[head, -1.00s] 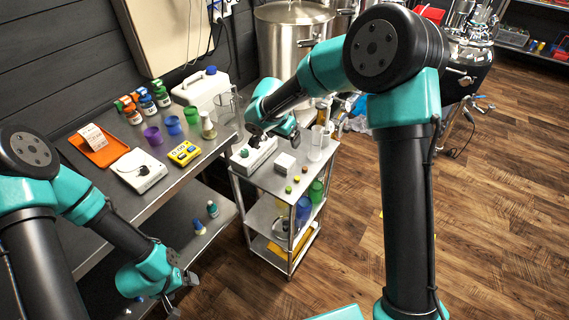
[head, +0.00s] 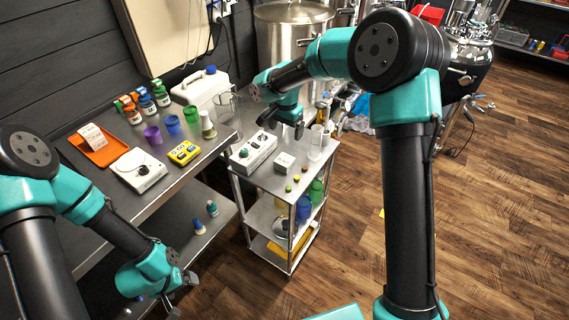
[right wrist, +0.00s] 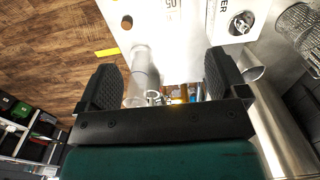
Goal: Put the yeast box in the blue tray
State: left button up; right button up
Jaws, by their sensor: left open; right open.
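A small plain white box (head: 284,163) stands on the top of the steel cart, right of a white device with a knob (head: 252,150). I cannot read a label that marks it as the yeast box. I see no blue tray clearly; an orange tray (head: 97,152) with a white labelled packet (head: 91,134) lies on the bench. My right gripper (head: 281,125) is open and empty above the back of the cart. The right wrist view shows its spread fingers (right wrist: 160,80) with the white device beyond them. My left gripper (head: 181,294) is open and empty, low in front of the bench.
Clear glass cylinders (head: 316,143) stand at the cart's back right. Small coloured pieces (head: 297,179) lie at its front. The bench holds a white scale (head: 138,170), a yellow meter (head: 185,152), cups and bottles. A large steel pot (head: 290,50) stands behind the cart.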

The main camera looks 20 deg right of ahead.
aim_at(286, 158)
notch_tip(286, 158, down, 10)
jog(key=shift+f, duration=0.25)
dwell(0.3)
jog(key=shift+w+f, duration=0.15)
jog(key=shift+f, duration=1.15)
jog(key=shift+w+f, duration=0.1)
jog(key=shift+f, duration=1.2)
jog(key=c, duration=1.1)
jog(key=shift+r, duration=0.15)
